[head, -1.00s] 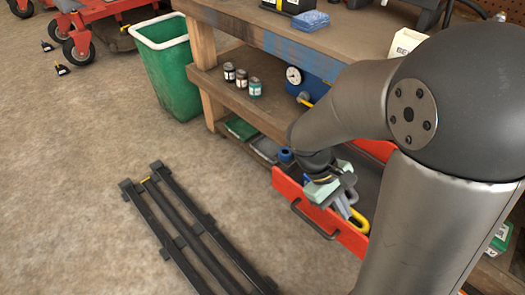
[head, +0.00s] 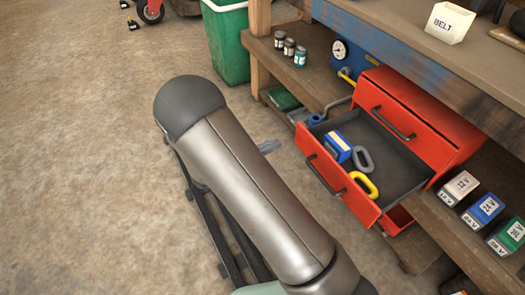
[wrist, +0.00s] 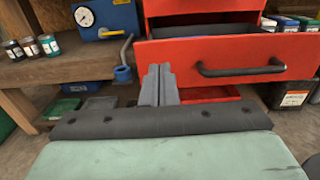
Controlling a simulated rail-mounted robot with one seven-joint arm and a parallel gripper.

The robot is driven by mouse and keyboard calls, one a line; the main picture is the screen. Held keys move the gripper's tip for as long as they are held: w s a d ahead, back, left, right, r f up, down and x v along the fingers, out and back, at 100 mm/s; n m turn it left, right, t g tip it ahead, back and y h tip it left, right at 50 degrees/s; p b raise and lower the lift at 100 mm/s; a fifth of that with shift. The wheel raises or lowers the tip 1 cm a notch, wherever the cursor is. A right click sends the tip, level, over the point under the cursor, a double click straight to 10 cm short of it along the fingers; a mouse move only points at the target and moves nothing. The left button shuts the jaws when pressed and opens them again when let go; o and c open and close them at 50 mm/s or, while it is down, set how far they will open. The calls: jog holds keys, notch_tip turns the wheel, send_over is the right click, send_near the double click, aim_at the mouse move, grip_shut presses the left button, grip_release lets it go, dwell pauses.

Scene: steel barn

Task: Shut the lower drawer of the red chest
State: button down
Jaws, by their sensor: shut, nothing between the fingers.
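The red chest (head: 430,135) stands on the bench's lower shelf. Its lower drawer (head: 345,190) is pulled well out, and the drawer above it is shut. In the wrist view the drawer's red front (wrist: 215,58) and dark bar handle (wrist: 240,69) face me. My gripper (wrist: 158,70) is shut and empty, its fingers overlapping the left end of the drawer front. Whether they touch it cannot be told. My arm mostly hides the gripper in the head view.
A blue gauge unit (head: 345,60) with a pipe stands left of the chest. Battery boxes (head: 485,208) sit at its right. Several small cans (head: 289,47) and a green bin (head: 228,42) are farther left.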

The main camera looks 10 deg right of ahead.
aim_at(305, 132)
jog(key=b+x, duration=0.2)
jog(key=x, duration=0.5)
jog(key=shift+w+d+f, duration=0.1)
jog(key=shift+d, duration=0.3)
jog(key=shift+w+d, duration=0.2)
jog(key=shift+d, duration=0.35)
